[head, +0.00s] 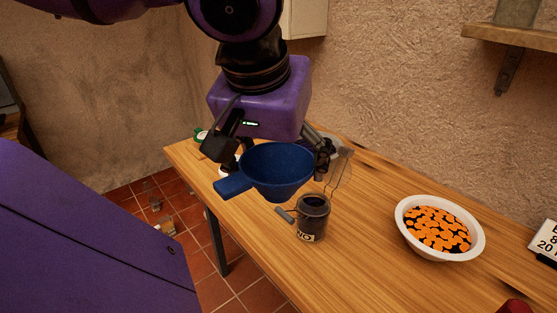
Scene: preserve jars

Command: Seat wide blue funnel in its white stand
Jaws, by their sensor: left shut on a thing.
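The wide blue funnel (277,172) is in the middle of the head view, mouth up, its handle pointing to the lower left. My left gripper (272,148) is shut on the funnel near its rim, with its black fingers behind and beside it. The funnel appears to be held above the table, left of a dark open jar (312,221). A small white thing (226,170) shows partly behind the funnel at the table's left edge; I cannot tell whether it is the white stand. The funnel's lower end is not clearly visible. My right gripper is not in view.
The wooden table (375,267) carries a white bowl (400,232) of orange slices at the right. A wire-and-glass piece (341,168) stands behind the dark jar. A sign (547,240) and a red thing (515,307) are at the right.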

